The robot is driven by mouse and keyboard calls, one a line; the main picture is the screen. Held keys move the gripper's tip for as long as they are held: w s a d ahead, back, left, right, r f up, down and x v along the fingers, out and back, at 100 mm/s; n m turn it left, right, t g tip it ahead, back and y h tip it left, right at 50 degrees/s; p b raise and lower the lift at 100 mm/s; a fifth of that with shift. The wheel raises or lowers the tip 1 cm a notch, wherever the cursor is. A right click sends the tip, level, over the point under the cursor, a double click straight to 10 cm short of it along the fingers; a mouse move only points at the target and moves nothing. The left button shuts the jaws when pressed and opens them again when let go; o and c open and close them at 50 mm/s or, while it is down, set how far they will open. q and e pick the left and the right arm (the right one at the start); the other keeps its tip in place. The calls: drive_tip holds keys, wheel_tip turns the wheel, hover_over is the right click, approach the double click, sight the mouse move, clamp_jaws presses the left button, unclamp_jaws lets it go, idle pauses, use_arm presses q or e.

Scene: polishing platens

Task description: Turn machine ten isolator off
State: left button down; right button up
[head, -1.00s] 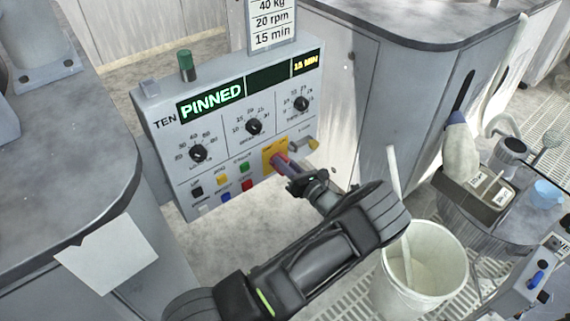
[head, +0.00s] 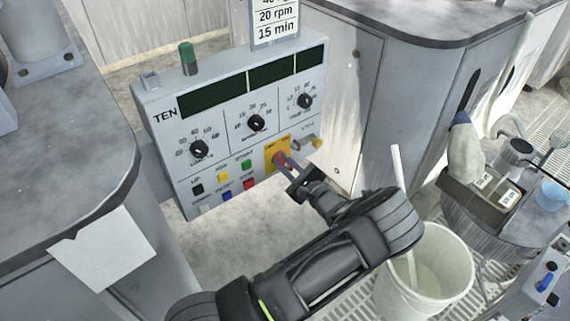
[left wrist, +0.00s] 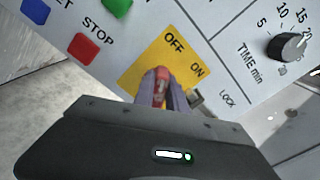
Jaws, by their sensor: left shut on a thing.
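The machine TEN control panel (head: 172,148) fills the upper middle of the head view, and its display windows (head: 215,97) are dark. A red isolator handle on a yellow plate (head: 270,148) marked OFF and ON sits at the panel's lower right. In the left wrist view the red isolator handle (left wrist: 160,88) points up toward the OFF mark on the yellow plate (left wrist: 140,72). My left gripper (head: 289,168) is at the plate, its fingers shut on the handle. The fingers hide part of the handle. My right gripper is not in view.
A lock fitting (head: 316,142) sits right of the isolator. A white bucket (head: 450,275) with a stick stands below right. Grey machine housings flank the panel. A paper sheet (head: 104,250) hangs on the left one.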

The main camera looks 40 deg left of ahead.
use_arm(q)
drive_tip(key=shift+s+f+n+b, duration=0.15)
drive_tip(key=shift+n+b, duration=0.15)
drive_tip(key=shift+n, duration=0.9)
drive_tip(key=c, duration=1.4)
unclamp_jaws()
drive_tip(key=shift+o, duration=0.2)
drive_tip(key=v, duration=0.7)
drive_tip(key=shift+d, duration=0.35)
drive_tip(key=shift+s, duration=0.1)
